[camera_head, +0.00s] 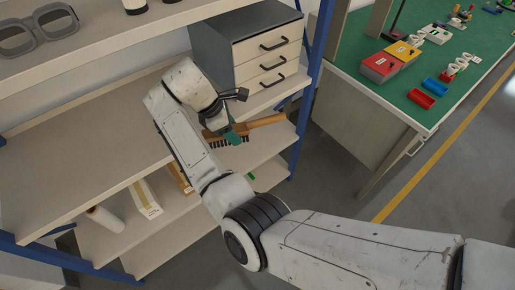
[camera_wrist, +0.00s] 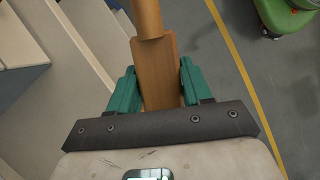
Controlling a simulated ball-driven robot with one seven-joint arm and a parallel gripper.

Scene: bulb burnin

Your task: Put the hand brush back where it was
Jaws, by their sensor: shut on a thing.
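The hand brush (camera_head: 265,122) has a wooden handle and dark bristles. In the head view it lies roughly level in my gripper (camera_head: 234,135), with its handle pointing right and its bristles facing down. My gripper's green fingers are shut on the brush. In the wrist view the wooden brush body (camera_wrist: 157,75) runs between the two green fingertips (camera_wrist: 155,88), handle toward the top. The brush is in front of the shelf unit, below the drawer cabinet. I cannot tell how far it is from the shelf boards. My arm hides part of the shelves.
The shelf unit's middle board (camera_head: 85,130) has a wide bare stretch at left. A grey drawer cabinet (camera_head: 262,52) stands at its right end. A lower board holds a white roll (camera_head: 105,218) and a long box (camera_head: 146,198). A green-topped workbench (camera_head: 440,85) stands at right.

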